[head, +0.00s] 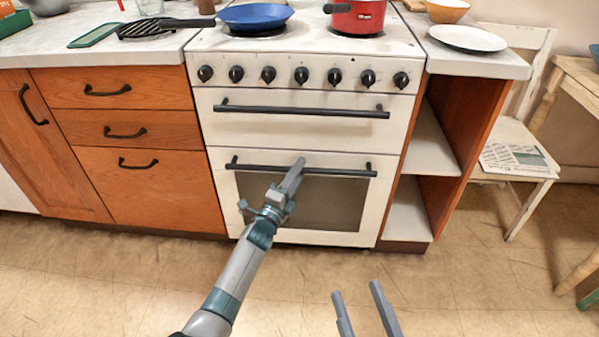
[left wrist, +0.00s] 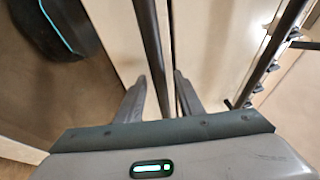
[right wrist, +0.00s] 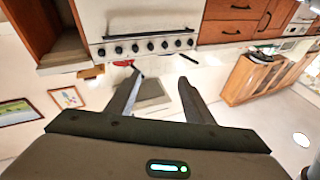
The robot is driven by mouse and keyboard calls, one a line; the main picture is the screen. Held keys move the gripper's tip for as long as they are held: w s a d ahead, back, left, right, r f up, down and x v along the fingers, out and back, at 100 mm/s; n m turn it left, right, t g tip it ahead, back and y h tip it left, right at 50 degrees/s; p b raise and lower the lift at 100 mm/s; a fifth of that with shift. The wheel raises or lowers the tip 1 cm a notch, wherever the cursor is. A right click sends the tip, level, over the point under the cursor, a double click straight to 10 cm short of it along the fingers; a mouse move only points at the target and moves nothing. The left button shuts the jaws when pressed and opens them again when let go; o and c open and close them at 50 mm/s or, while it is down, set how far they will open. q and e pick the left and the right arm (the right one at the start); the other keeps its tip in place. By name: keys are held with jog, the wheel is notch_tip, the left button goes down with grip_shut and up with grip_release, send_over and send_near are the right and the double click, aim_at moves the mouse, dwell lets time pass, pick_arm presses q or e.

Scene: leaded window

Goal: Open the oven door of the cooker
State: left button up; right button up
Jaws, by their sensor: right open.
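The white cooker's oven door (head: 222,200) has a dark glass window and looks shut. Its black bar handle (head: 340,172) runs across the top of the door. My left gripper (head: 296,166) is at the middle of this handle. In the left wrist view the handle (left wrist: 150,45) passes between the two fingers (left wrist: 160,78), which stand apart on either side with small gaps. Whether a finger touches the bar is hard to tell. My right gripper (head: 356,288) is open and empty, in front of the cooker above the floor; it also shows in the right wrist view (right wrist: 159,75).
A second bar handle (head: 300,110) and a row of knobs (head: 301,75) lie above the oven door. A blue pan (head: 255,16) and a red pot (head: 357,16) stand on the hob. Wooden drawers (head: 120,88) flank the left, open shelves (head: 430,150) the right. Floor in front is clear.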

pick_arm(q)
jog(key=shift+w+d+r, duration=0.1)
jog(key=shift+w+d, duration=0.05)
jog(key=shift+w, duration=0.2)
pick_arm(e)
jog(key=shift+s+r, duration=0.15)
jog(key=shift+r, duration=0.15)
pick_arm(q)
grip_shut()
jog(key=shift+s, duration=0.1)
pick_arm(e)
jog(key=shift+t, duration=0.3)
